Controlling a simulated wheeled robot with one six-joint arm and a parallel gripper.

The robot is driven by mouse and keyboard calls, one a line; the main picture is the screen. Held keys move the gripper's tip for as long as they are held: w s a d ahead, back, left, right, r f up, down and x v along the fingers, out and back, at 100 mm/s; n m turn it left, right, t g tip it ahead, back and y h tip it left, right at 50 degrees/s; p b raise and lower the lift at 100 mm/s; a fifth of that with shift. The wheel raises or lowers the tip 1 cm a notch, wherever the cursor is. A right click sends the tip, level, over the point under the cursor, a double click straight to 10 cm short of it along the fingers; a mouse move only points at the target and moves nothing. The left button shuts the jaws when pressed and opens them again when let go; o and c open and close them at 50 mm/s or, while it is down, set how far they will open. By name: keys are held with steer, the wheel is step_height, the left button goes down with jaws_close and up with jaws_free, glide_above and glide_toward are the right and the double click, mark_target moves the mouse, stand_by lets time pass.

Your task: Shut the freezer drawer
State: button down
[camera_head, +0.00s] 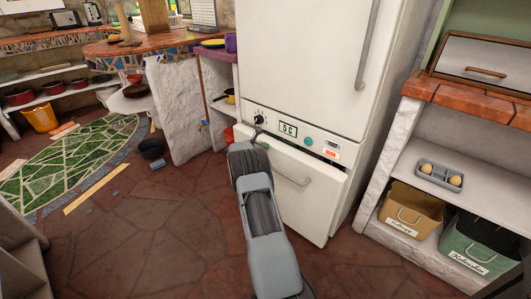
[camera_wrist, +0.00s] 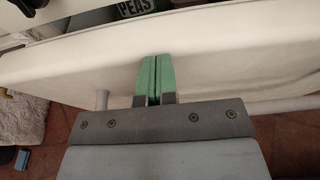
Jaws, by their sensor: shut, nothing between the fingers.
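The freezer drawer (camera_head: 318,185) is the white lower front of the refrigerator, with a bar handle (camera_head: 292,181). In the wrist view the drawer front (camera_wrist: 230,62) spans the picture, with a gap behind it where contents show, so it stands partly open. A dark package lettered PEAS (camera_wrist: 136,8) lies inside. My gripper (camera_wrist: 152,60) is shut and empty, its green fingertips over the drawer front above the handle; I cannot tell whether they touch it. In the head view my arm reaches the drawer's left part and hides some of it.
The refrigerator's upper door (camera_head: 310,60) is shut above a panel with a display (camera_head: 288,130). Shelves at right hold a grey tray (camera_head: 439,176) and labelled bins (camera_head: 410,212). A dark pot (camera_head: 152,148) stands on the floor at left. The stone floor before the drawer is clear.

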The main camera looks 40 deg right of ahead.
steer(key=shift+d, duration=1.45)
